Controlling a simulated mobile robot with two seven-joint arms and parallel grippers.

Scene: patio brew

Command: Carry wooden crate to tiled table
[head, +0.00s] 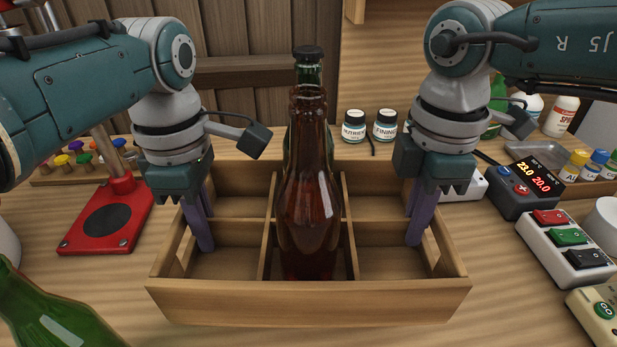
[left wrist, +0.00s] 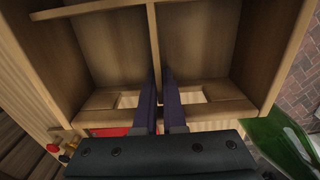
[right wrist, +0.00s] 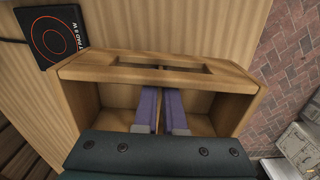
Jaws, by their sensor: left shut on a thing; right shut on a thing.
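The wooden crate (head: 310,302) is in the middle of the head view, upright, with several compartments. A brown bottle (head: 308,205) stands in its front middle compartment, and a green bottle (head: 307,68) with a dark cap stands behind it, mostly hidden. The side compartments look empty. I cannot tell whether the crate touches the bench. The tiled table is not recognisable in any view.
On the wooden bench (head: 100,290), a red stand (head: 107,218) is at left and a green bottle (head: 50,315) at front left. Two small jars (head: 370,125) are behind the crate. A controller (head: 525,188) and a switch box (head: 567,245) are at right. Brick paving (right wrist: 285,30) shows beyond the bench.

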